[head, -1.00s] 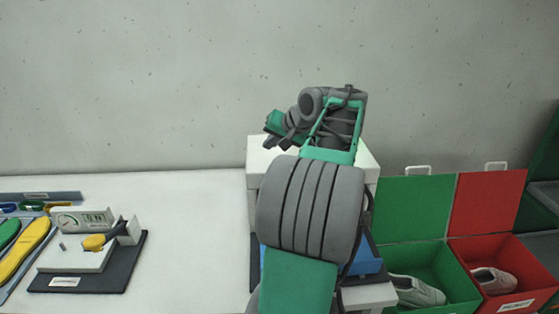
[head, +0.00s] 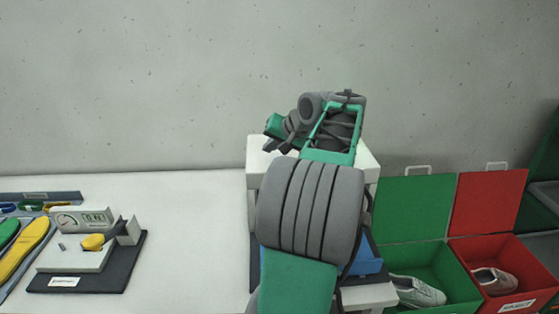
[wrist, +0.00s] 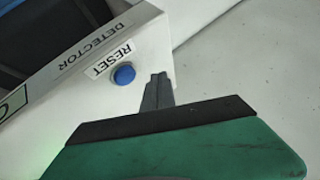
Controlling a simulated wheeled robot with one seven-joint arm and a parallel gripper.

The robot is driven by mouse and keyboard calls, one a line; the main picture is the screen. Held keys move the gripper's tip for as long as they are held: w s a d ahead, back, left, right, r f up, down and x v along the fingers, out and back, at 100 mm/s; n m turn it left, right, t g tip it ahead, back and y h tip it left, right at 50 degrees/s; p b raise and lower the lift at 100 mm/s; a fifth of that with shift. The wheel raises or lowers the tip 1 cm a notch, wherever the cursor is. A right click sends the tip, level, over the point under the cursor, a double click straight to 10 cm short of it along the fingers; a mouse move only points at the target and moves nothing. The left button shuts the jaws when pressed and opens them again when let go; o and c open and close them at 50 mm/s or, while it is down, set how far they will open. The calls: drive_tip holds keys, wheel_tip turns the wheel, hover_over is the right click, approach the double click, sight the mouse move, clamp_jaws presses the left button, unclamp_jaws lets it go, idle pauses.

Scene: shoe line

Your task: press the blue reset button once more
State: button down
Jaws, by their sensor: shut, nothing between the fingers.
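The blue reset button (wrist: 124,74) sits on a white panel of the detector (wrist: 150,40), beside a "RESET" label, in the wrist view. My gripper (wrist: 160,78) is shut and empty, its fingertips just right of the button and apart from it in the picture; I cannot tell the height between them. In the head view my gripper (head: 281,148) is over the top of the white detector housing (head: 254,150). My arm hides most of the detector there, and the button does not show in that view.
A gauge fixture on a black base (head: 134,270) stands left on the white table, near yellow and green insoles (head: 25,250). An open green bin (head: 462,300) and red bin (head: 540,275), each with a shoe, stand at right. The table between fixture and detector is clear.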

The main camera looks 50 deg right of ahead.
drive_tip(key=shift+f+b, duration=0.3)
drive_tip(key=shift+f, duration=0.2)
idle(0.4)
drive_tip(key=shift+r, duration=0.15)
idle(0.4)
drive_tip(key=shift+r+p, duration=1.05)
drive_tip(key=shift+p, duration=0.2)
wheel_tip(320, 180, up, 5)
drive_tip(key=p, duration=0.5)
